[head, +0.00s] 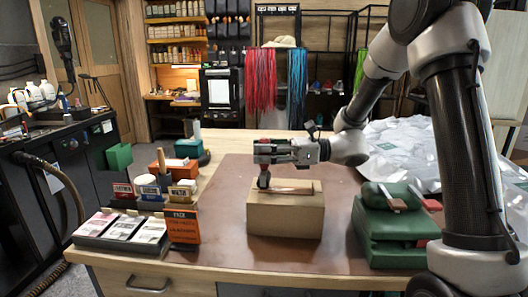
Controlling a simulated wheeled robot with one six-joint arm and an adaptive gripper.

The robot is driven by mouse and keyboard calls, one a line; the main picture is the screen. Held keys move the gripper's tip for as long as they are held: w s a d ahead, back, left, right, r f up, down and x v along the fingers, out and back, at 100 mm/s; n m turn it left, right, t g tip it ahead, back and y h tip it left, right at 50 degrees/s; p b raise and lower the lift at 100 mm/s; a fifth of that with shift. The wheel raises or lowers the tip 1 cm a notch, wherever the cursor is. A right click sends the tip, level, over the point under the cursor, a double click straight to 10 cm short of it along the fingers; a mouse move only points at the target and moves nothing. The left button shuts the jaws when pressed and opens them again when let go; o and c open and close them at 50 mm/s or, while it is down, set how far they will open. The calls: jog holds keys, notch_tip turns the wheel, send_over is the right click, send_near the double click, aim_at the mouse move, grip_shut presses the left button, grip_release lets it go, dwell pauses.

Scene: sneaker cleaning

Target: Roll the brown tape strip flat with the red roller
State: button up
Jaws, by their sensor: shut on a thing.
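The brown tape strip (294,187) lies along the top of a wooden block (286,217) in the middle of the table. My gripper (266,152) is above the left part of the block, pointing left, and is shut on the red roller (263,181). A bit of red shows above the fingers. The dark lower end of the roller hangs down to the left end of the strip. I cannot tell whether it touches the strip. The fingers hide the middle of the roller.
Green padded blocks (388,236) stand right of the wooden block. A tray of cards (122,230), an orange sign (183,226) and small jars stand at the left. White plastic sheeting (408,146) lies behind at right. The brown mat (225,222) is clear around the block.

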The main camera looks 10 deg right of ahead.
jog(key=shift+f, duration=0.65)
dwell(0.8)
jog(key=shift+d, duration=0.15)
jog(key=shift+s+d, duration=0.35)
jog(key=shift+d, duration=1.25)
jog(key=shift+s+d, duration=0.4)
jog(key=shift+d, duration=1.25)
jog(key=shift+s+d, duration=0.35)
jog(key=shift+d, duration=1.25)
jog(key=shift+w+a+r, duration=0.1)
jog(key=shift+w+a, duration=0.1)
jog(key=shift+a, duration=0.65)
jog(key=shift+w+a+f, duration=0.1)
jog(key=shift+w+a, duration=0.05)
jog(key=shift+a, duration=0.7)
jog(key=shift+w+a+r, duration=0.1)
jog(key=shift+w+a, duration=0.1)
jog(key=shift+a, duration=0.65)
jog(key=shift+w+a, duration=0.2)
jog(key=shift+a, duration=0.6)
jog(key=shift+w+a, duration=0.15)
jog(key=shift+a, duration=0.7)
jog(key=shift+w+a, duration=0.2)
jog(key=shift+a, duration=0.6)
jog(key=shift+s+d, duration=0.3)
jog(key=shift+d, duration=1)
jog(key=shift+s+d, duration=0.25)
jog(key=shift+d, duration=1)
jog(key=shift+s+d, duration=0.3)
jog(key=shift+d, duration=1)
